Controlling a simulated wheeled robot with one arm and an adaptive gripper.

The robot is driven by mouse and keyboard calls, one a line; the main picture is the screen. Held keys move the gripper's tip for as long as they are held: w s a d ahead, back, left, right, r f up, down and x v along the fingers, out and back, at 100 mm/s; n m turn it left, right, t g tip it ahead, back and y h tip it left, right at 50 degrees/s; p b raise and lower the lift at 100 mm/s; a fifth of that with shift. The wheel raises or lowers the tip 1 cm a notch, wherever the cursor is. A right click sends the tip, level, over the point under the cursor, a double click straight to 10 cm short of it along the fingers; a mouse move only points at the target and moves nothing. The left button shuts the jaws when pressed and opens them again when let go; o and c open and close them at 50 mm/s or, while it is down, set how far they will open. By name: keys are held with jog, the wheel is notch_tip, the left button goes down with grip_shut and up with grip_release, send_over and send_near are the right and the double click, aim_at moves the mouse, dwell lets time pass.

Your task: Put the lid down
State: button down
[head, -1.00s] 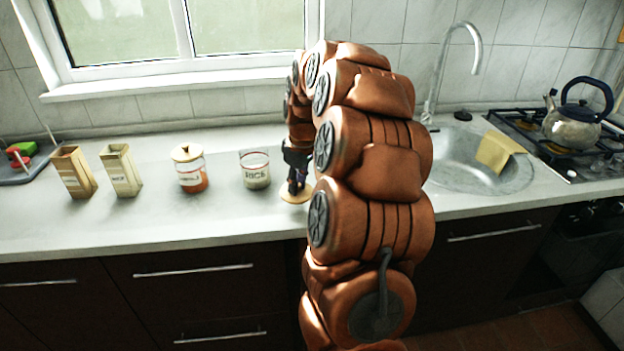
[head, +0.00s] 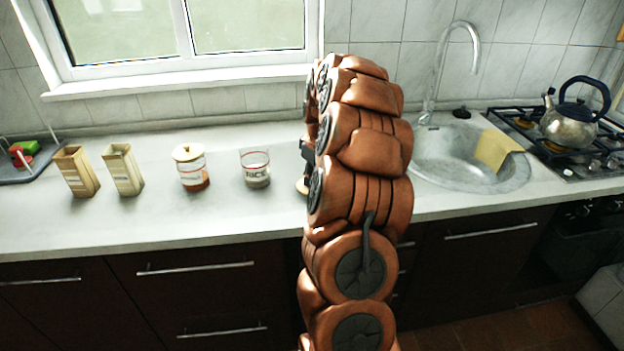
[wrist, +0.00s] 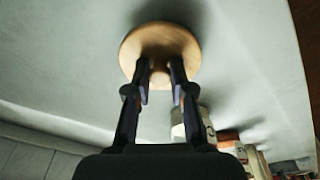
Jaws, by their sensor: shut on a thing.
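The lid is a round, pale wooden disc (wrist: 130,52) seen in the wrist view between and beyond my fingertips. My gripper (wrist: 161,82) is shut on it, apparently by its knob, which the fingers mostly hide. In the head view my gripper (head: 305,158) is low over the counter, right of the rice jar, largely hidden by my arm. Only a sliver of the lid (head: 301,187) shows there. A dark shadow lies beside the lid; I cannot tell whether it touches the counter. The glass rice jar (head: 255,170) stands upright with no lid on it.
A lidded jar (head: 191,168) and two cartons, one tan (head: 76,171) and one cream (head: 122,169), stand to the left on the counter (head: 225,215). A sink (head: 455,160) with a yellow cloth (head: 495,149) and a hob with a kettle (head: 570,124) are right.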

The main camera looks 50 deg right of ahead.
jog(key=shift+f, duration=0.75)
jog(key=shift+f, duration=0.15)
jog(key=c, duration=1)
grip_release()
jog(key=shift+s+r+b, duration=0.25)
jog(key=shift+r+b, duration=0.05)
jog(key=shift+r, duration=1.75)
jog(key=shift+s+r+b, duration=0.3)
jog(key=shift+r+b, duration=0.05)
jog(key=shift+r, duration=1.65)
jog(key=shift+s+r+b, duration=0.25)
jog(key=shift+r+b, duration=0.05)
jog(key=shift+r, duration=1.75)
